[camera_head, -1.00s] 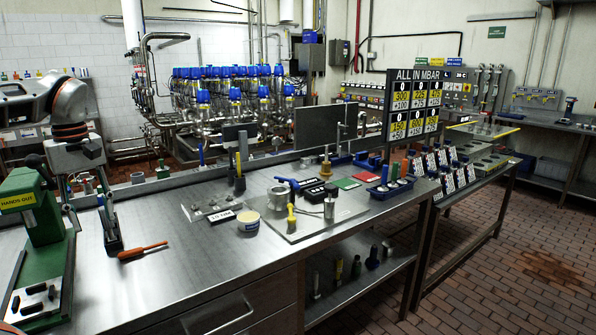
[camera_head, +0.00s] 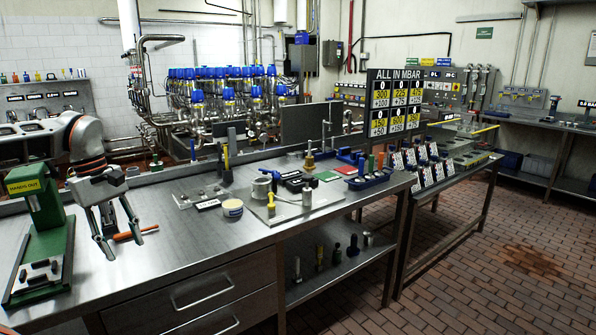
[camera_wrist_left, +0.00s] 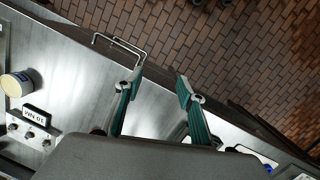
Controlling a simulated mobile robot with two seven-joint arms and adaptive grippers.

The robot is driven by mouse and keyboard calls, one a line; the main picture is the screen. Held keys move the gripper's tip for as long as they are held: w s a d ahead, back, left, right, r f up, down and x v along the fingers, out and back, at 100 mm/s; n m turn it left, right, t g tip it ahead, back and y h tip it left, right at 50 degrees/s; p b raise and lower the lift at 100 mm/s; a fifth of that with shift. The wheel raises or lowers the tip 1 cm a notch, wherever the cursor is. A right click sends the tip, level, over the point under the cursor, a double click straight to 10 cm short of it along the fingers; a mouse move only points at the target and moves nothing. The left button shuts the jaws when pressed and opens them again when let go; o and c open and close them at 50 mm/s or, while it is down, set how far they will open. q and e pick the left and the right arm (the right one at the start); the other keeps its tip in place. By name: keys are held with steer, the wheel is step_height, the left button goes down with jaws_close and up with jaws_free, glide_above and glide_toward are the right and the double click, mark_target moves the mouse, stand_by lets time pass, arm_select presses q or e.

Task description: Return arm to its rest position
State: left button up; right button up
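My left arm (camera_head: 85,135) comes in from the left in the head view, with its gripper (camera_head: 128,243) hanging over the left part of the steel workbench (camera_head: 185,235). The two fingers are spread with nothing between them. An orange-handled screwdriver (camera_head: 134,234) lies on the bench behind the fingers and is partly covered by them. In the left wrist view the gripper (camera_wrist_left: 160,78) is also open and empty, with bench edge and brick floor beyond the fingertips. My right gripper is not in view.
A green press marked "HANDS OUT" (camera_head: 48,220) stands left of the gripper. A tub (camera_head: 232,209), a metal plate (camera_head: 285,212) and small parts lie farther right on the bench. Drawers with handles (camera_head: 203,291) are below. The brick floor (camera_head: 480,265) at right is clear.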

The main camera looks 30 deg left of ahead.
arm_select(q)
steer(key=w+d+f+n+t+h, duration=0.2)
steer(key=d+f+n+t+h, duration=0.1)
steer(key=d+f+n, duration=0.65)
steer(key=w+d+f+n+t+h, duration=0.35)
steer(key=d+f, duration=0.25)
steer(key=d, duration=0.6)
steer(key=w+d+f+n+t+h, duration=0.2)
steer(key=d+f+n+t+h, duration=0.15)
steer(key=d+f+n, duration=0.55)
steer(key=s+d+f+n+y, duration=0.4)
steer(key=s+d+f+n, duration=0.2)
steer(key=n, duration=0.9)
steer(key=s+d+f+n+y, duration=0.5)
steer(key=f+n, duration=0.6)
steer(key=n, duration=0.3)
steer(key=shift+s+d+n, duration=0.4)
steer(key=shift+s+d, duration=0.3)
steer(key=shift+s, duration=0.1)
